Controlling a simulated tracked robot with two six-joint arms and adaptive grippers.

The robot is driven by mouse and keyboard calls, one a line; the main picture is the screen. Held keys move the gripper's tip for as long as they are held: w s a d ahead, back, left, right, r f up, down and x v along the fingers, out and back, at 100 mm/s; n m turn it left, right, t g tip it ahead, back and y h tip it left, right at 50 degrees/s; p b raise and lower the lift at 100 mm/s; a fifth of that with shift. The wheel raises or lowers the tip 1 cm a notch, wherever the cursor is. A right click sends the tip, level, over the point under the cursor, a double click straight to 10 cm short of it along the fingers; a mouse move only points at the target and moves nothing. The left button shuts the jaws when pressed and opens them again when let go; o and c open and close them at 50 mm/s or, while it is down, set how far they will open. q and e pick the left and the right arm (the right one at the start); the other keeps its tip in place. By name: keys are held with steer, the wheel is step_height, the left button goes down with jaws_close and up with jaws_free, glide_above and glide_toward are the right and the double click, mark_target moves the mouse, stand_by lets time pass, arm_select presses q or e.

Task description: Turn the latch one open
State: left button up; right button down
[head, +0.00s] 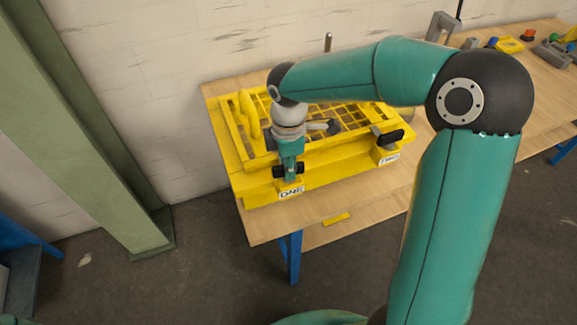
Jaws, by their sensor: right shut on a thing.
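Latch one is a dark handle (279,170) on the front of the yellow guard (340,168), above the label reading ONE (291,192). My right gripper (290,171) reaches down from above and is shut on latch one. The dark handle shows on both sides of the fingers, lying roughly level, and its middle is hidden by them. A second latch (390,137), black, sits at the guard's right front corner above another label (390,159). My left gripper is not in view.
The guard, with a mesh top (345,117), stands on a wooden table (330,227) against a pale wall. Small coloured parts lie on the table at the far right. A green post (75,110) stands at left.

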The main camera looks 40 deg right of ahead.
steer(key=m+b, duration=0.1)
steer(key=m, duration=0.3)
steer(key=m+b, duration=0.1)
steer(key=m, duration=0.3)
steer(key=m+b, duration=0.1)
steer(key=m, duration=0.3)
steer(key=shift+r+m+b, duration=0.1)
steer(key=shift+m+b, duration=0.35)
steer(key=shift+m, duration=1.65)
steer(key=shift+w, duration=0.1)
steer(key=c, duration=1.1)
jaws_free()
step_height(320, 180, up, 12)
steer(key=shift+f, duration=0.1)
